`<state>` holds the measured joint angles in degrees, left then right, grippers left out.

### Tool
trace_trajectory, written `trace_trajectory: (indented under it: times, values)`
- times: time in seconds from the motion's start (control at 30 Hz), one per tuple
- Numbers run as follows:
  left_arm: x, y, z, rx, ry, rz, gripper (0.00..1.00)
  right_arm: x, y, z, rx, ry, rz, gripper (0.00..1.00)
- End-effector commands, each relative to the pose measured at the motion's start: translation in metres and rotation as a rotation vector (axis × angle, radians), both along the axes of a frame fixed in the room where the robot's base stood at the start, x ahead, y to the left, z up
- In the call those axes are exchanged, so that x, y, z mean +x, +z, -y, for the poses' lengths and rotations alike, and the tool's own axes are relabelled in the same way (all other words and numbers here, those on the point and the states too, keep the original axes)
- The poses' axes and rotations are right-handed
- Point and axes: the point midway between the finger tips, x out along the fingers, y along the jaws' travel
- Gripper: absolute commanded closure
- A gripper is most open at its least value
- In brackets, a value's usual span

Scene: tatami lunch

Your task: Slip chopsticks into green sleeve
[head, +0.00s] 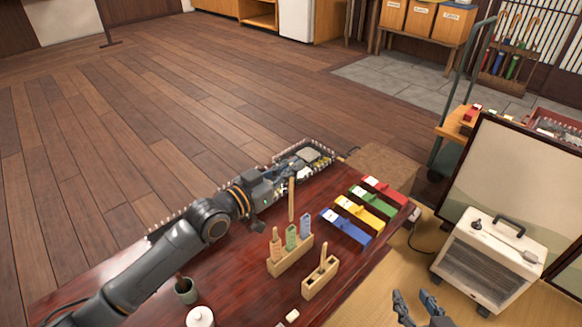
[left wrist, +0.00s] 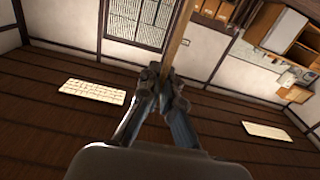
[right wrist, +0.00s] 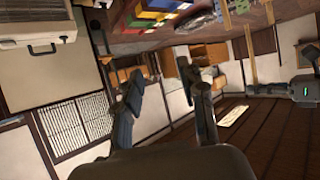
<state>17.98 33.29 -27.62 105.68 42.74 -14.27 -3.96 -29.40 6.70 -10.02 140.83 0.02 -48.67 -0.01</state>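My left gripper (head: 287,184) is shut on the wooden chopsticks (head: 291,202), held upright above a wooden stand (head: 290,262). The chopsticks also show between the closed fingers in the left wrist view (left wrist: 179,40). The stand holds an orange sleeve (head: 276,252), the green sleeve (head: 291,238) in the middle and a blue sleeve (head: 305,226). In the head view the chopsticks' lower end is close above the green sleeve; whether it touches or enters cannot be told. My right gripper (head: 418,307) is open and empty, off the table's right front side.
A second wooden holder (head: 320,280) with one stick stands in front. Blue (head: 345,228), yellow (head: 360,214), green (head: 371,201) and red (head: 384,191) boxes lie to the right. A dark cup (head: 186,292) and a white pot (head: 200,318) stand front left.

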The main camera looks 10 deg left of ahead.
Motion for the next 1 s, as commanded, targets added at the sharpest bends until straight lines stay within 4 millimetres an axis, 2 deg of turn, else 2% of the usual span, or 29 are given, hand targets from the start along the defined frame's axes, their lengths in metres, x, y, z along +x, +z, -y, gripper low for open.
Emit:
trace_trajectory:
  times: [0.5, 0.8, 1.0]
  values:
    - [0.0, -0.013, 0.0, 0.0, 0.0, 0.0, 1.0, 0.024, 0.044, -0.012, 0.065, 0.015, 0.267, 0.6]
    - [0.0, -0.019, 0.0, 0.0, 0.0, 0.0, 1.0, 0.031, 0.071, -0.018, 0.102, 0.025, 0.411, 0.6]
    - [0.0, -0.021, 0.0, 0.0, 0.0, 0.0, 1.0, 0.032, 0.081, -0.02, 0.116, 0.028, 0.467, 0.6]
